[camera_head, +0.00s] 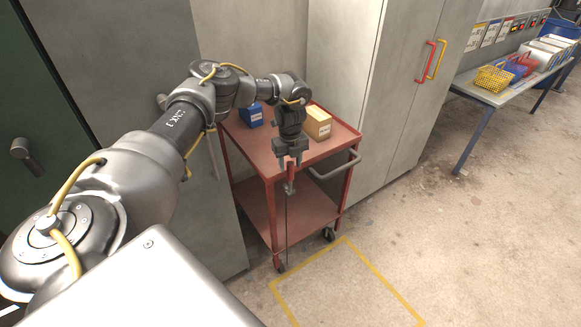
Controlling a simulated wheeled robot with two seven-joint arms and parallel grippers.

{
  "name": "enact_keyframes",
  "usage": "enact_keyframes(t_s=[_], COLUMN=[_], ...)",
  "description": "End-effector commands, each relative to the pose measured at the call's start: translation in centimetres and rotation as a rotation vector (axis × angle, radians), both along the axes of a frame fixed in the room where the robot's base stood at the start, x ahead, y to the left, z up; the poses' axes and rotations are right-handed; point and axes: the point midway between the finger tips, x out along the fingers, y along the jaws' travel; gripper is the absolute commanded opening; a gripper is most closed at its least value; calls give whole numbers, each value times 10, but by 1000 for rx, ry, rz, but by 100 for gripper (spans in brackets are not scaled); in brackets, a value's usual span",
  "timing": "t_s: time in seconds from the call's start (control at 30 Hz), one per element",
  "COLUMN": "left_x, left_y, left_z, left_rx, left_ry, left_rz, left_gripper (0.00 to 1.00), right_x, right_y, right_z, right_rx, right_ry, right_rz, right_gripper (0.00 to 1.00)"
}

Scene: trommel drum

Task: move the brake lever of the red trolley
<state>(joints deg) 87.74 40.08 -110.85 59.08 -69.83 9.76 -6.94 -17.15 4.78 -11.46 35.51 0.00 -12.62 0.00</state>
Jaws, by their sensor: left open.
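The red trolley (262,157) stands between the grey cabinets, with two shelves and a grey push handle on its right side. Its brake lever (290,178) has a red grip and sits at the near edge, with a thin dark rod running down towards a wheel. My left gripper (289,162) points down just above the red grip, open, its fingers at or close to the grip's top. I cannot tell whether they touch it. My right gripper is not in view.
A blue box (251,115) and a tan box (317,123) stand on the trolley's top shelf. Tall grey cabinets (385,60) rise behind. A yellow floor outline (379,272) lies in front. A table (505,94) with baskets stands at the right. The floor at the right is clear.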

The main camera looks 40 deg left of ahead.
Motion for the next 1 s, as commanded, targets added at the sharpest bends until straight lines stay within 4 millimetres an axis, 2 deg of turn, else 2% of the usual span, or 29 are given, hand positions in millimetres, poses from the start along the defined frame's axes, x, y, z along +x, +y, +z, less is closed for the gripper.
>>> enact_keyframes(t_s=[0.1,0.23,0.57,0.67,0.9,0.93,1.0], left_x=[-1,0,0,0,0,0,0], left_y=[0,0,0,0,0,0,0], left_z=[-16,-27,-31,-31,-31,-31,-31], left_rx=[0,1,0,0,0,0,0], left_ry=[2,0,0,-1,0,0,0], left_rz=[0,0,0,0,0,0,0], left_gripper=[45,45,45,35,3,0,0], right_x=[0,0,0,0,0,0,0], right_y=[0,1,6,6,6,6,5], right_z=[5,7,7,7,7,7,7], right_rx=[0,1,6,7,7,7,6], right_ry=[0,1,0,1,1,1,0], right_rz=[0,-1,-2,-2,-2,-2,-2], right_gripper=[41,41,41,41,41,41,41])
